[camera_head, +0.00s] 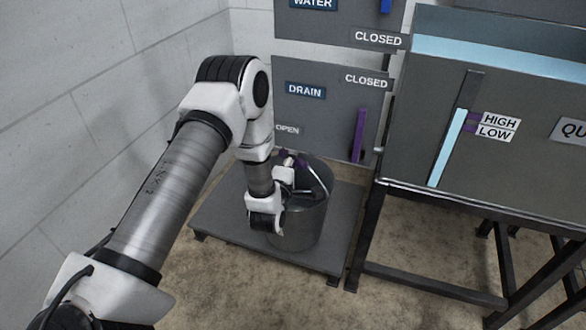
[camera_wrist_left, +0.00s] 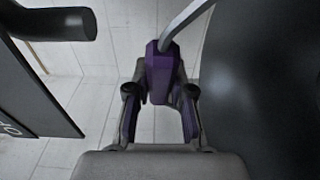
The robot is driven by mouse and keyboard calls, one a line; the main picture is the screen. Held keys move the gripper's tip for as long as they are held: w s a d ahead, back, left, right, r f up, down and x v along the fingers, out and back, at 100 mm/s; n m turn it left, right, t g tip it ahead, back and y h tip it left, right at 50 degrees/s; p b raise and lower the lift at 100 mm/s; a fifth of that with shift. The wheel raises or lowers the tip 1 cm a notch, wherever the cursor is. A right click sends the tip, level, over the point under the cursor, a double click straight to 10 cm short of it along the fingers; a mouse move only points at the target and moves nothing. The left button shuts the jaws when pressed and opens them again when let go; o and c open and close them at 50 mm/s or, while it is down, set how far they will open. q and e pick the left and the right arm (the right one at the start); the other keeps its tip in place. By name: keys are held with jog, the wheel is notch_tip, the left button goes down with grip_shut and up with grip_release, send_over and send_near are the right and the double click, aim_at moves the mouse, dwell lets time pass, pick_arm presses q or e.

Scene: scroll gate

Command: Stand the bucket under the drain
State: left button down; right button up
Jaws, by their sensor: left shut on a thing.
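The grey metal bucket (camera_head: 303,221) is upright at the low dark platform (camera_head: 340,225); I cannot tell whether its base touches it. My left gripper (camera_head: 286,166) is at the bucket's top, largely covered by its own wrist. In the left wrist view its fingers are shut on the purple grip (camera_wrist_left: 161,72) of the bucket's thin handle (camera_wrist_left: 186,20). The dark bucket side (camera_wrist_left: 265,90) fills the right of that view. The panel marked DRAIN (camera_head: 306,91) stands behind the bucket. The drain outlet is not visible in the head view. My right gripper is not in view.
A purple lever (camera_head: 359,135) stands at the CLOSED side of the drain panel. A steel tank (camera_head: 430,90) with a level gauge sits on a dark frame (camera_head: 430,285) to the right. In the left wrist view a dark stub (camera_wrist_left: 55,24) juts in at upper left.

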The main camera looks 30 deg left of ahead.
pick_arm(q)
jog(key=shift+w+a, duration=0.25)
jog(key=shift+w, duration=0.1)
jog(key=shift+f+b, duration=1.25)
jog(key=shift+f, duration=0.45)
jog(key=shift+f, duration=0.2)
jog(key=c, duration=1)
grip_release()
jog(key=shift+r, duration=0.1)
